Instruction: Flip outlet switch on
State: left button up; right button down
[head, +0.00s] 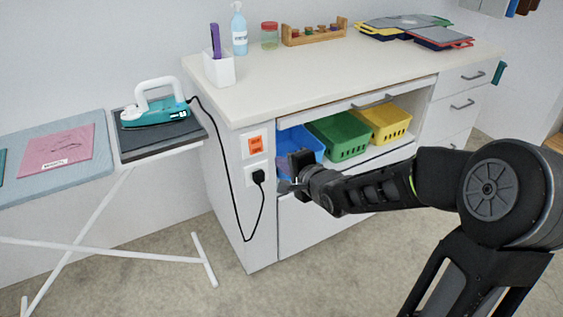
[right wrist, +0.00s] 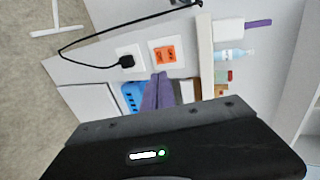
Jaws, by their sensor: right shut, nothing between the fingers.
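The orange outlet switch (head: 255,144) sits on a white plate on the side panel of the white cabinet. Below it a black plug (head: 258,176) is in a white socket, with a cord running to the iron (head: 155,112). In the right wrist view the switch (right wrist: 165,54) lies just past my fingertips, with the plug (right wrist: 127,61) to its left. My right gripper (head: 282,172) is shut and empty, in front of the cabinet to the right of the socket; its fingers (right wrist: 160,80) point toward the switch plate. No contact with the switch shows. My left gripper is not in view.
Blue (head: 303,141), green (head: 340,135) and yellow (head: 386,123) bins stand in the cabinet's open shelf behind my right gripper. The ironing board (head: 60,175) stands to the left. The black cord (head: 229,180) hangs in a loop beside the socket.

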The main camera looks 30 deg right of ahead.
jog(key=w+a+r+n+y+p, duration=0.1)
jog(key=w+a+r+y+p, duration=0.15)
jog(key=w+a+r, duration=0.35)
jog(key=s+d+f+m+g+h, duration=0.1)
jog(key=s+d+f+g+h, duration=0.1)
jog(key=d+g, duration=0.3)
jog(key=shift+s+d+f+p, duration=0.35)
jog(key=shift+s+d+p, duration=0.1)
jog(key=shift+s, duration=0.4)
jog(key=shift+w+f+h, duration=0.1)
jog(key=shift+h, duration=0.15)
